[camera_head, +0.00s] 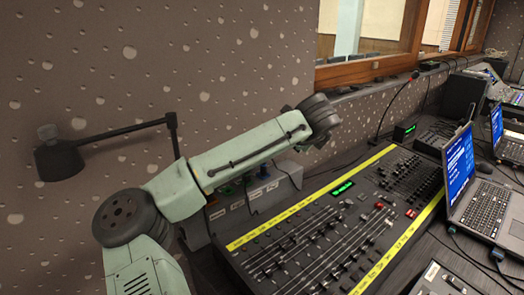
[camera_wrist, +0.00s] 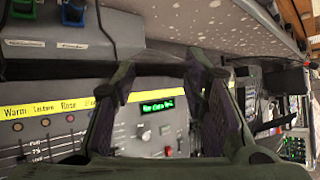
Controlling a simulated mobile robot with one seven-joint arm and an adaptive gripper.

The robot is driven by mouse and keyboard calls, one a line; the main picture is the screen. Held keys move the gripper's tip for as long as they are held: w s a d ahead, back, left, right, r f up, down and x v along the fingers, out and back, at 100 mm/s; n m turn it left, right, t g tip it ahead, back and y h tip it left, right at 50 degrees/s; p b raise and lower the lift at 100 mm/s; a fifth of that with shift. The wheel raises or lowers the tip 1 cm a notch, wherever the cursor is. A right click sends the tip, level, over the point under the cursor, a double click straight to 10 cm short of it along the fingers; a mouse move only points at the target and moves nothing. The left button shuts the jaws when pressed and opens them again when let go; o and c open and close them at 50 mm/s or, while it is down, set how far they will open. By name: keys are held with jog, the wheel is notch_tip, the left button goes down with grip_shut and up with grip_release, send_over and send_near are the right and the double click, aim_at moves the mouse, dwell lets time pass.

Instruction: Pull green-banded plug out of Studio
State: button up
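A grey socket box (camera_head: 290,172) stands behind the mixing desk, partly covered by my arm. A green plug part (camera_head: 227,191) and a blue one (camera_head: 264,171) show on it in the head view. In the wrist view, a green plug (camera_wrist: 22,8) and a blue plug (camera_wrist: 73,12) are cut off at the top left, above two white labels. The labels are too small to read, so I cannot tell which socket is Studio. My gripper (camera_wrist: 160,72) is open and empty in the wrist view, to the right of and apart from the plugs. In the head view my arm hides it.
The mixing desk (camera_head: 318,232) has yellow label strips and a lit green display (camera_wrist: 157,106). A black wall lamp (camera_head: 58,160) is at the left. A laptop (camera_head: 474,190) stands right of the desk. A wooden window frame (camera_head: 370,68) is behind.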

jog(key=a+f+m+g+y, duration=0.1)
jog(key=a+f+g+y, duration=0.4)
jog(key=a, duration=0.8)
jog(key=shift+t+y, duration=0.6)
jog(key=shift+y, duration=0.1)
jog(key=shift+d+f+b+x, duration=0.15)
jog(key=shift+b+x, duration=0.15)
jog(key=shift+x, duration=1.9)
jog(key=shift+d+f+b+x, duration=0.15)
jog(key=shift+b+x, duration=0.15)
jog(key=shift+x, duration=1.9)
jog(key=shift+s, duration=0.2)
jog(key=shift+c, duration=0.4)
grip_shut()
jog(key=shift+r, duration=0.2)
